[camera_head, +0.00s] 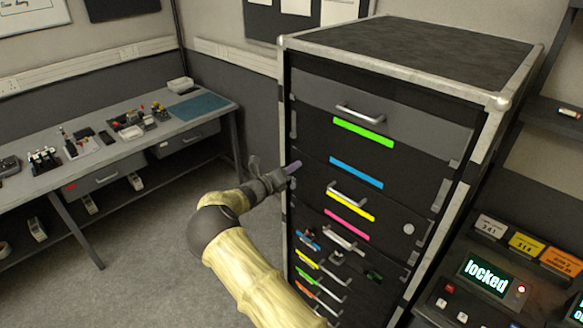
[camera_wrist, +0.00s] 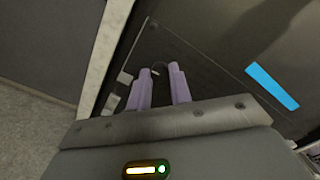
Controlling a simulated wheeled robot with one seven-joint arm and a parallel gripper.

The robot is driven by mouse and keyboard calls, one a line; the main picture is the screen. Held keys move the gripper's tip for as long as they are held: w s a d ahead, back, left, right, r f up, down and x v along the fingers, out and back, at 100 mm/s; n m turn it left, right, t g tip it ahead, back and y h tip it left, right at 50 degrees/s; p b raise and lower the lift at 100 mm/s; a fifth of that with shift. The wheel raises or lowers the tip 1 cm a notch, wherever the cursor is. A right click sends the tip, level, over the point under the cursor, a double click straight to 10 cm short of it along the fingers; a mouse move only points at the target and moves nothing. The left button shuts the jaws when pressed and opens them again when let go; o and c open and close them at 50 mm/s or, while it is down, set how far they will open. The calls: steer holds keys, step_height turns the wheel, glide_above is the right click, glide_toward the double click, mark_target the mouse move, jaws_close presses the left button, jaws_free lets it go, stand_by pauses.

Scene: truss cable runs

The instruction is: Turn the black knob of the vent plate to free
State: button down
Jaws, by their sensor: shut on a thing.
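My gripper (camera_head: 293,168) is at the left front edge of the tall black cabinet (camera_head: 330,92), level with the blue strip (camera_head: 356,172). In the wrist view its two lilac fingers (camera_wrist: 160,72) point at a dark panel (camera_wrist: 205,88) just right of the pale metal frame edge. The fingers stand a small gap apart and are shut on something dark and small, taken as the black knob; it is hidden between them. I cannot make out the knob's pointer or its setting. The blue strip (camera_wrist: 272,86) is to the right of the fingers.
Several drawers with handles and coloured strips fill the cabinet front. A bright handle (camera_head: 359,113) juts out at the top, and a round pale lock (camera_head: 408,229) sits at right. A display (camera_head: 485,276) reads "locked". A workbench (camera_head: 130,148) stands at left, with open floor before it.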

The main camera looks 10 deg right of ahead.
stand_by(0.4)
steer(key=c, duration=1.3)
jaws_free()
steer(key=shift+o, duration=0.2)
steer(key=shift+a, duration=0.1)
steer(key=b+v, duration=0.5)
steer(key=v, duration=1.2)
steer(key=shift+b, duration=0.35)
steer(key=shift+s+a, duration=0.1)
